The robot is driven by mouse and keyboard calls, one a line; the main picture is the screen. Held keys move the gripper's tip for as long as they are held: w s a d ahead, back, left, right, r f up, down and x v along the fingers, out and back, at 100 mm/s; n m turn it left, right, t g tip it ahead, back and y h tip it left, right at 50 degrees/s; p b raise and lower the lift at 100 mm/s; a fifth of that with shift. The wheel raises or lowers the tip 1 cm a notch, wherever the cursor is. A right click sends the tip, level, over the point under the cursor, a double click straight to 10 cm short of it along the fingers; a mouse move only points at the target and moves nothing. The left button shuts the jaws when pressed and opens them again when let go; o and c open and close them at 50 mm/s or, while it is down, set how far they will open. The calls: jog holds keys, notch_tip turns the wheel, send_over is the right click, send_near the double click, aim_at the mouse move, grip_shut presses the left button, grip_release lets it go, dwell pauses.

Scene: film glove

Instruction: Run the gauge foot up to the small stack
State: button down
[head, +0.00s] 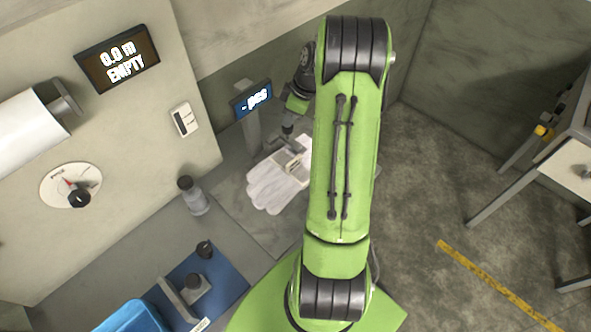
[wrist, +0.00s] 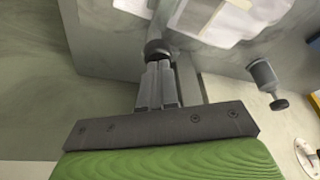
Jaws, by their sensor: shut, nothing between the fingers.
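The gauge (head: 252,130) is a grey post on the bench with a small dark display reading "- pcs". Its low grey arm reaches over a pale stack (head: 290,163) lying on white gloves (head: 270,187). Whether the foot touches the stack I cannot tell. The gloves also show at the top of the wrist view (wrist: 222,22). My gripper (wrist: 158,68) is shut and empty, its fingertips close to a dark round knob (wrist: 157,48); contact is unclear. A grey bar (wrist: 187,78) runs beside the fingers. In the head view my arm hides part of this area.
A blue mat (head: 222,282) with a dark-knobbed fixture and a blue bin (head: 130,318) are at the front left. A wall display (head: 118,58) reads "0.0 m EMPTY".

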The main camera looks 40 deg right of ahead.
jog(key=shift+f+b, duration=0.8)
jog(key=shift+f, duration=0.3)
jog(key=shift+w+f, duration=0.15)
jog(key=shift+w, duration=0.1)
jog(key=r+p, duration=0.1)
jog(key=r, duration=0.1)
jog(key=r+p, duration=0.4)
jog(key=r, duration=0.1)
jog(key=shift+s, duration=0.4)
jog(key=shift+w+r+p, duration=0.2)
jog(key=shift+r+p, duration=0.5)
jog(key=shift+r, duration=0.1)
notch_tip(320, 180, up, 6)
jog(key=p, duration=0.4)
jog(key=shift+f, duration=0.1)
